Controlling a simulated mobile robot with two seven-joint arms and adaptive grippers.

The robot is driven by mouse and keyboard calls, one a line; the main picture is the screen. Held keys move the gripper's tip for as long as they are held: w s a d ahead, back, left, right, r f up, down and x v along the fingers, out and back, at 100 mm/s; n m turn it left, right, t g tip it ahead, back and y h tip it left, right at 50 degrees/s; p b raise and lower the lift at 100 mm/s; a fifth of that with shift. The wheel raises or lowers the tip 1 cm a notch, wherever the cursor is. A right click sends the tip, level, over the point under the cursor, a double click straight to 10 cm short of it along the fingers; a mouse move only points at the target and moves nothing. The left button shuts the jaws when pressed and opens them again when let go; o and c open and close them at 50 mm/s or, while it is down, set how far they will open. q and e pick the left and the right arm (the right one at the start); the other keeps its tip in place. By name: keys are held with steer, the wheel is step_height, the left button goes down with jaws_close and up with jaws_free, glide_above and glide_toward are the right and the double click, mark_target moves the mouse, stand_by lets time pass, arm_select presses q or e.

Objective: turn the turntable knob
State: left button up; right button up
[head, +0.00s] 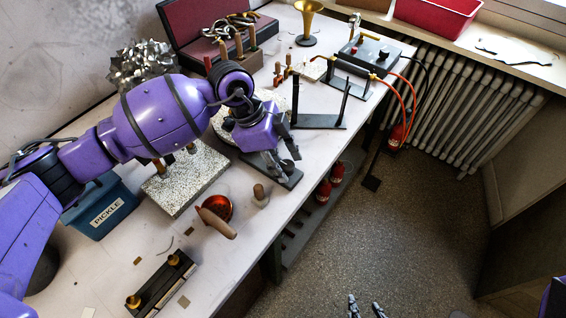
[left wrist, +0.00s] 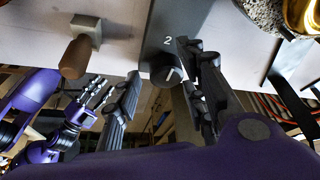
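The turntable knob (left wrist: 172,76) is a dark round knob at the end of a dark base plate, which carries a white "2" beside it, in the left wrist view. The base plate (head: 287,180) also shows in the head view, but my gripper hides the knob there. My left gripper (left wrist: 166,92) is open, with one finger on each side of the knob; a gap shows at the left finger, and contact on the right is unclear. It is above the plate in the head view (head: 283,163). My right gripper (head: 366,308) is open and empty, low over the floor.
The floor in front is open.

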arm_select(q)
steer(key=shift+s+d+f, duration=0.1)
steer(key=shift+f, duration=0.15)
arm_select(e)
steer(key=shift+a, duration=0.3)
arm_select(q)
steer(key=shift+f, duration=0.1)
jaws_close()
arm_select(e)
steer(key=shift+w+d+r, duration=0.1)
steer(key=shift+w+d, duration=0.1)
steer(key=shift+d, duration=0.05)
